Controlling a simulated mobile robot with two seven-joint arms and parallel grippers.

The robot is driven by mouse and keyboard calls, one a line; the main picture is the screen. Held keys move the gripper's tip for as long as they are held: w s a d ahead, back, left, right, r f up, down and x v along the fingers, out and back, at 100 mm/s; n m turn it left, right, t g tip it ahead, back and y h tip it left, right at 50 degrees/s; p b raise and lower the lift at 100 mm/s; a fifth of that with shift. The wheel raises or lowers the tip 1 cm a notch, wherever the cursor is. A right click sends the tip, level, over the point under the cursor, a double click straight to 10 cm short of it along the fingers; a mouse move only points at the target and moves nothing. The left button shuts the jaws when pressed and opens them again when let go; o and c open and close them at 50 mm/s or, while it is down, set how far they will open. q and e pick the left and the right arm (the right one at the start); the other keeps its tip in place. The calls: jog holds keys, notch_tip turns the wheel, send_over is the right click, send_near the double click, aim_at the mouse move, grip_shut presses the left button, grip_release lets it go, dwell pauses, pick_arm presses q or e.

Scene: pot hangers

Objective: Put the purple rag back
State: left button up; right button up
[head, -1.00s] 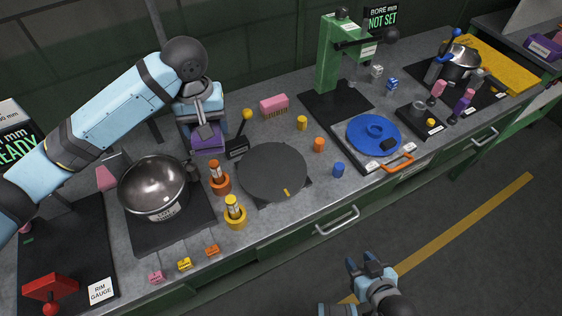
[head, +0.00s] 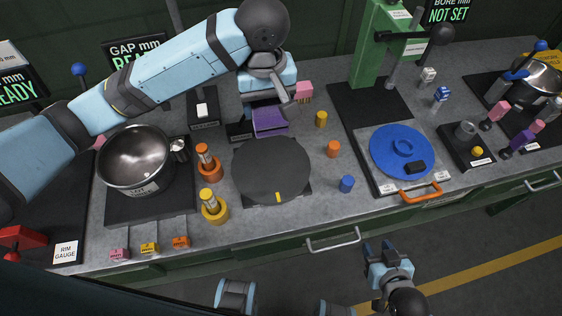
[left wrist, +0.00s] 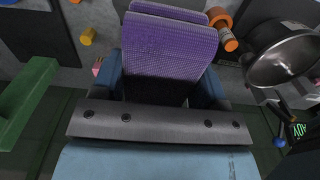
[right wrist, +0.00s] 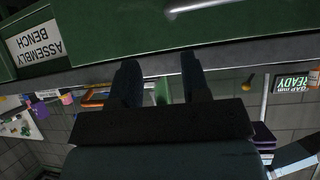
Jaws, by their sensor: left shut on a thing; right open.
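The purple rag (head: 270,121) is folded and held in my left gripper (head: 268,100), just behind the round dark turntable plate in the head view. The rag (left wrist: 170,48) fills the space between the fingers in the left wrist view, with a second purple layer behind it. My left gripper is shut on the rag; the fingertips are partly hidden behind it. My right gripper (head: 378,250) is open and empty, low in front of the bench. Its two fingers (right wrist: 160,85) show apart in the right wrist view.
A steel pot (head: 135,160) stands left on a dark mat. The round plate (head: 271,170) is in front of the rag. A pink block (head: 304,92) is close to the right of the left gripper. A green press (head: 375,50) and blue disc (head: 402,150) stand further right.

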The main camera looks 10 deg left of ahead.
aim_at(272, 169)
pick_arm(q)
jog(key=shift+d+f, duration=0.1)
jog(key=shift+f, duration=0.05)
notch_tip(272, 169, down, 20)
jog(key=shift+r+b, duration=0.15)
jog(key=shift+b, duration=0.55)
jog(key=o, duration=1)
jog(key=shift+o, duration=0.2)
notch_tip(272, 169, up, 12)
jog(key=shift+p, duration=0.4)
